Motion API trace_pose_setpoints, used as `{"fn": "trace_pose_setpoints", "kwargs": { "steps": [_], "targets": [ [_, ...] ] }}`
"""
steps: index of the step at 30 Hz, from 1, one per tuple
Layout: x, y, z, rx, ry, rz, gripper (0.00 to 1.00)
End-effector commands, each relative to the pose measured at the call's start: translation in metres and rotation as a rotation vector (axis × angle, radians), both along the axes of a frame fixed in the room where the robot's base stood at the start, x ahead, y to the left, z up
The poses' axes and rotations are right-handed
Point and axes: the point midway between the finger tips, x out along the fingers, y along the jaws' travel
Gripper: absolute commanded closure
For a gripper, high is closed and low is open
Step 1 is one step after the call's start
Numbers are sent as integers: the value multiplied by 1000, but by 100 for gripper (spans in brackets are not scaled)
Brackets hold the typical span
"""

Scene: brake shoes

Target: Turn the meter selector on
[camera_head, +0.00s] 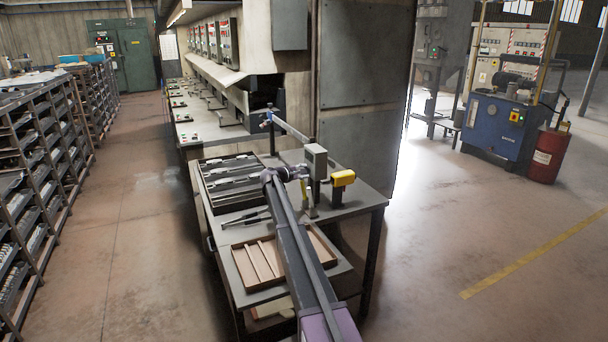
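A yellow device (343,178) with a dark front stands at the right side of the grey bench and looks like the meter. Its selector is too small to make out. My arm reaches up from the bottom of the view to the bench. My gripper (311,200) appears to be at the arm's end, just left of the yellow device. Its fingers are too small and overlapped to read, and I cannot tell whether it touches the device.
A grey box on a post (317,161) stands close behind my arm's end. A dark tray of parts (230,181) lies on the bench's left. Open floor lies right of the bench.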

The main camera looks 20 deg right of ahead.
Motion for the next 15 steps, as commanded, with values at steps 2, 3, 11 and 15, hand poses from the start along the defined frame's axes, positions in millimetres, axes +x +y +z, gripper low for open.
{"fn": "trace_pose_setpoints", "kwargs": {
  "steps": [2,3,11,15],
  "targets": [
    [-1,0,-4,1,-60,-1,99],
    [-1,0,-4,2,-93,-1,99],
    [-2,-1,-7,10,-329,0,99],
    [-1,-1,-9,14,-458,0,99]
  ]
}}
